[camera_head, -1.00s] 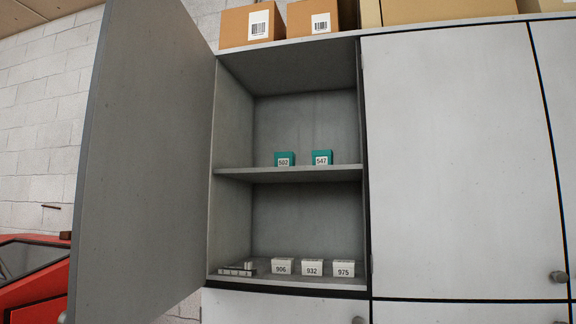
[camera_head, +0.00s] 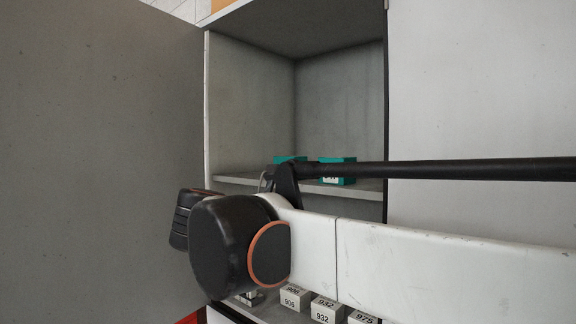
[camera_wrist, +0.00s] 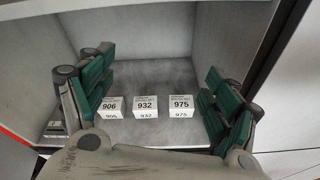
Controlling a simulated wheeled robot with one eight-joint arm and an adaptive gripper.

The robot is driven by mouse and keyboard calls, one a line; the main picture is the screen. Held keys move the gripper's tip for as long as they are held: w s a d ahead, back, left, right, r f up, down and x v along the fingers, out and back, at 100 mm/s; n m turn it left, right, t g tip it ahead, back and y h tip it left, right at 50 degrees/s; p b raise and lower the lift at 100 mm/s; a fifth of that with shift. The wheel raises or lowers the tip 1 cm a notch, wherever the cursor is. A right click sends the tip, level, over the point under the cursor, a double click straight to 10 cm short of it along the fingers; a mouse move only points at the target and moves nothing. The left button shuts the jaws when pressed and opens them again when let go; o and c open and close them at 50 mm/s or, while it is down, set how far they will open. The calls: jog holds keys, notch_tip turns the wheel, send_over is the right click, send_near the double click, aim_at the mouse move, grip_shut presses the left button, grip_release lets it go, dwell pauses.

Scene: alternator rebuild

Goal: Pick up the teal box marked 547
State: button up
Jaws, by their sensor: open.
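The teal box marked 547 (camera_head: 338,159) is the right one of two teal boxes on the cabinet's middle shelf in the head view. My arm crosses in front of it and hides much of its front and label; it is not seen in the wrist view. The other teal box (camera_head: 290,158) is to its left, mostly hidden by my arm. My gripper (camera_wrist: 157,68) is open and empty in the wrist view, its green-padded fingers spread apart. The lower shelf shows between and beyond them. In the head view my arm reaches across the cabinet opening.
White boxes marked 906 (camera_wrist: 110,107), 932 (camera_wrist: 145,106) and 975 (camera_wrist: 181,106) stand in a row on the lower shelf. The open cabinet door (camera_head: 100,150) stands at the left; a closed door (camera_head: 480,80) is at the right. The middle shelf (camera_head: 368,190) is above the white boxes.

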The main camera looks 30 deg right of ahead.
aim_at(330, 161)
notch_tip(330, 161, up, 13)
jog(key=w+a+n+h+p, duration=0.1)
jog(key=w+n+h+p, duration=0.1)
jog(key=n+h+p, duration=0.1)
jog(key=p+x, duration=0.1)
jog(key=x, duration=0.6)
jog(key=shift+w+d+f, duration=0.1)
jog(key=shift+w+d, duration=0.15)
jog(key=shift+w, duration=0.05)
jog(key=x, duration=0.2)
jog(key=p+x, duration=0.1)
jog(key=x, duration=0.2)
jog(key=shift+s+d+f+p, duration=0.1)
jog(key=shift+s+f+p, duration=0.05)
jog(key=shift+s+p, duration=0.15)
jog(key=shift+w+d, duration=0.25)
jog(key=shift+d, duration=0.1)
jog(key=shift+f, duration=0.1)
jog(key=shift+s, duration=0.1)
jog(key=c, duration=1.2)
